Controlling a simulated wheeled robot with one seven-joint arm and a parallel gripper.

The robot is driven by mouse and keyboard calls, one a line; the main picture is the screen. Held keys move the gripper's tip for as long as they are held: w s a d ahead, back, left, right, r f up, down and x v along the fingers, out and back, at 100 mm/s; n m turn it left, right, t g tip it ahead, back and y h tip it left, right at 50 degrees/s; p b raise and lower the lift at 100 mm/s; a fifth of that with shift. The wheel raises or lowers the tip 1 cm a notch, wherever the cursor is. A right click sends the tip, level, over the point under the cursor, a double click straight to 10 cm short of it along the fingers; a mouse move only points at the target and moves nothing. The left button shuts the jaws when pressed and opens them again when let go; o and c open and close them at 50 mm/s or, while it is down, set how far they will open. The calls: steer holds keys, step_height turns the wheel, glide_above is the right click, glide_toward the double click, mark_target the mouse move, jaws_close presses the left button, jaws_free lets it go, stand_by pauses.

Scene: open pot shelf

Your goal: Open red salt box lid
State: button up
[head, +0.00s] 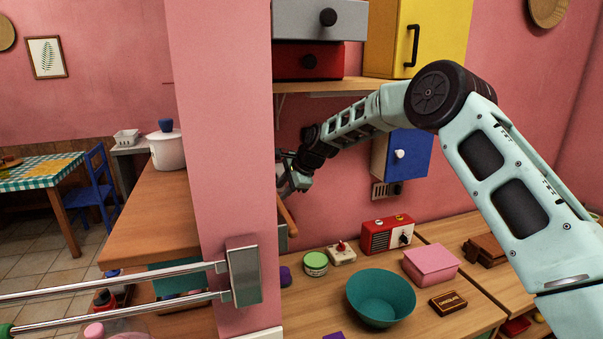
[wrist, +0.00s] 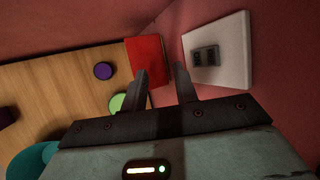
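A bright red box-like thing (wrist: 147,58), likely the red salt box, shows in the wrist view against the pink wall, just beyond my fingertips. I cannot make out its lid's edge or whether the lid is open. In the head view, my gripper (head: 297,180) is by the wall beside the pink pillar, above the counter. A tilted brown board (head: 288,216) shows just below it, partly hidden by the pillar; I cannot tell what it belongs to. In the wrist view, my gripper (wrist: 160,72) has its fingers apart with nothing between them. Contact with the red thing cannot be told.
A white wall plate (wrist: 218,52) is close to my right finger. The pink pillar (head: 222,140) stands left of my gripper. Below are a green-lidded jar (head: 316,263), a teal bowl (head: 381,297) and a red radio (head: 388,235). A shelf (head: 315,86) is above.

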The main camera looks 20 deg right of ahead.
steer(key=b+v, duration=0.3)
steer(key=v, duration=0.8)
steer(key=shift+r, duration=0.2)
steer(key=shift+s, duration=0.1)
